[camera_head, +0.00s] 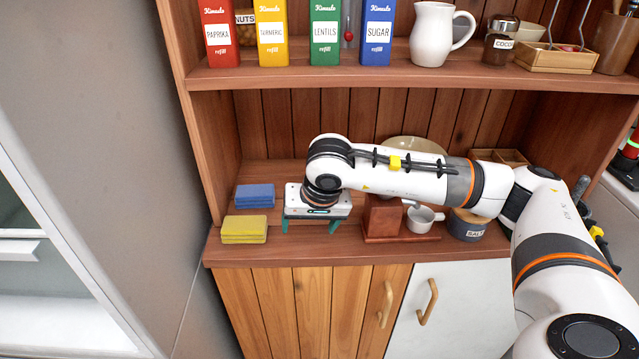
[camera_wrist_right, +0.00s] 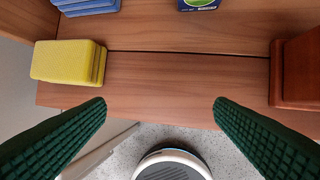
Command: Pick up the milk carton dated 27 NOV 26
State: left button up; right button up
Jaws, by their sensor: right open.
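I see no milk carton with a readable date in either view. In the right wrist view, a small dark blue thing with a green and white label (camera_wrist_right: 200,4) is cut off by the top edge. I cannot tell what it is, and no date shows on it. My right gripper (camera_head: 310,226) is open and points down over the front of the lower shelf, right of the sponges. In the wrist view the space between its dark green fingers (camera_wrist_right: 158,112) is empty. My left gripper is not in view.
Yellow sponges (camera_head: 244,229) and blue sponges (camera_head: 255,196) lie on the shelf (camera_head: 300,254) to the left. A red-brown wooden holder (camera_head: 383,218), a white cup (camera_head: 422,219) and a salt pot (camera_head: 468,226) stand right. Boxes and a jug (camera_head: 434,35) fill the upper shelf.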

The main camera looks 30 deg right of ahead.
jog(key=d, duration=0.1)
jog(key=d+r+h, duration=0.1)
jog(key=d, duration=0.1)
jog(key=d+h, duration=0.1)
jog(key=shift+w+d+r, duration=0.2)
jog(key=shift+w+r, duration=0.05)
jog(key=shift+w, duration=0.1)
jog(key=w+d, duration=0.1)
jog(key=w, duration=0.1)
jog(key=w+d, duration=0.1)
jog(key=w, duration=0.2)
jog(key=w+d, duration=0.2)
jog(key=shift+w, duration=0.3)
jog(key=shift+w+d+p, duration=0.15)
jog(key=shift+w+d, duration=0.1)
jog(key=shift+w, duration=0.3)
jog(key=shift+w+d+p, duration=0.15)
jog(key=shift+w+d, duration=0.1)
jog(key=shift+w, duration=0.3)
jog(key=x, duration=0.3)
jog(key=shift+w+d+r, duration=0.1)
jog(key=shift+w+d, duration=0.05)
jog(key=shift+w, duration=0.2)
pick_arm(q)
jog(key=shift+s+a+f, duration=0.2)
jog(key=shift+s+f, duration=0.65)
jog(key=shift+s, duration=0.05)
pick_arm(e)
jog(key=c, duration=1.3)
